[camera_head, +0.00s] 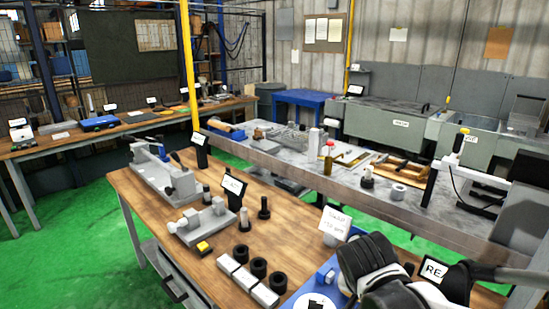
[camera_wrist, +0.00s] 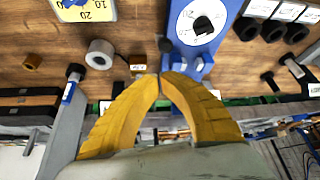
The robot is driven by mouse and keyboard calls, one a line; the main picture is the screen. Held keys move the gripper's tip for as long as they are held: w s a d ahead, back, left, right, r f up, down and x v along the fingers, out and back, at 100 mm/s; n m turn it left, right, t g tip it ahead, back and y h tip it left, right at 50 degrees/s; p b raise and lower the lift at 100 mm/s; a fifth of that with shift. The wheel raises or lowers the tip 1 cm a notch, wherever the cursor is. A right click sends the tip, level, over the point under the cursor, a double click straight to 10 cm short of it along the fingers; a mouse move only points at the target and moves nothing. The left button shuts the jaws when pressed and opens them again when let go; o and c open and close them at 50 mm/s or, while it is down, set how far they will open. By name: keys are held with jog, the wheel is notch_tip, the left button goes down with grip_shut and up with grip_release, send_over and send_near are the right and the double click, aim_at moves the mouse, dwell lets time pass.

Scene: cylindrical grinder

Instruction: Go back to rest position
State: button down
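My gripper (camera_wrist: 159,76) shows in the wrist view as two yellow ribbed fingers. Their tips meet, and I see nothing held between them. The fingers are above a wooden bench (camera_wrist: 135,20), seen from overhead. A blue fixture (camera_wrist: 190,62) with a white round dial lies just beyond the tips. In the head view my black and white arm is at the lower right, over the near wooden bench (camera_head: 160,200); the fingertips do not show there.
A grey ring (camera_wrist: 100,54) and a yellow and white card (camera_wrist: 84,10) lie nearby. Green floor (camera_head: 60,235) is open at left.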

jog(key=s+a+r+n+t+y+b, duration=0.1)
jog(key=s+r+n+t+y+b, duration=0.1)
jog(key=s+n, duration=0.4)
jog(key=shift+s+a+r+y, duration=0.25)
jog(key=shift+s+r+y, duration=0.25)
jog(key=shift+s, duration=0.75)
